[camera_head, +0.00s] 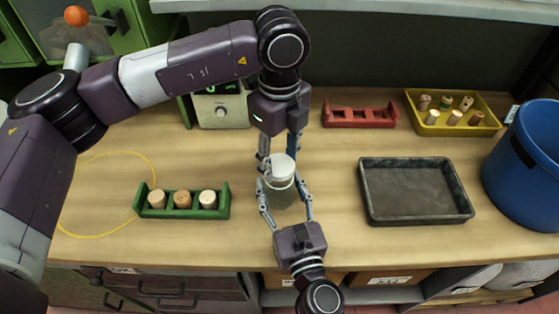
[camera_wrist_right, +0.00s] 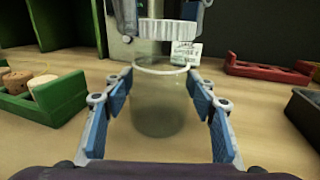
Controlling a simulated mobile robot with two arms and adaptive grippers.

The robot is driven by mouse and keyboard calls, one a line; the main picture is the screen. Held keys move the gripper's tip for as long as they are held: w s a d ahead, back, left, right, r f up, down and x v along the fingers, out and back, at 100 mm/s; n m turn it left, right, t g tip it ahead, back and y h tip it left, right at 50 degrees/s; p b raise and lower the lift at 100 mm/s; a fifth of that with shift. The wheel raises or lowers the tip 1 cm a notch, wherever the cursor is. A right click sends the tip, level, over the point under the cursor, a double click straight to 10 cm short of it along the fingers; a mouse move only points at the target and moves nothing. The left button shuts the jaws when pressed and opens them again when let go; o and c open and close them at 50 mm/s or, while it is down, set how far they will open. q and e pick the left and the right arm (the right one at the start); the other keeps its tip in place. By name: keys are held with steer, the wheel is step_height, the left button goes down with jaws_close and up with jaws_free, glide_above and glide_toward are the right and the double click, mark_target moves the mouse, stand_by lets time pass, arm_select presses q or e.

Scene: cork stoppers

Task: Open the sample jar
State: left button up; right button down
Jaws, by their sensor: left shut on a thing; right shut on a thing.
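The sample jar (camera_head: 281,197) is a clear glass jar standing upright on the wooden table, also in the right wrist view (camera_wrist_right: 160,105). My right gripper (camera_head: 284,190) comes from the front and is shut on the jar, one finger on each side. The white ribbed lid (camera_head: 283,168) is above the jar; in the right wrist view the lid (camera_wrist_right: 168,29) shows a gap above the jar's open rim. My left gripper (camera_head: 279,160) comes from behind and above and is shut on the lid. Its fingers partly hide the lid's far side.
A green rack (camera_head: 182,213) with cork stoppers stands left, by a yellow loop. A dark empty tray (camera_head: 415,216) lies right. Behind are a scale (camera_head: 221,112), a red rack (camera_head: 360,124) and a yellow tray (camera_head: 440,130) of stoppers. A blue bin (camera_head: 527,165) stands far right.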

mark_target(280, 165)
arm_select(q)
steer(key=shift+r, duration=0.1)
steer(key=shift+r, duration=2)
arm_select(e)
steer(key=c, duration=0.8)
jaws_free()
steer(key=shift+s, duration=0.1)
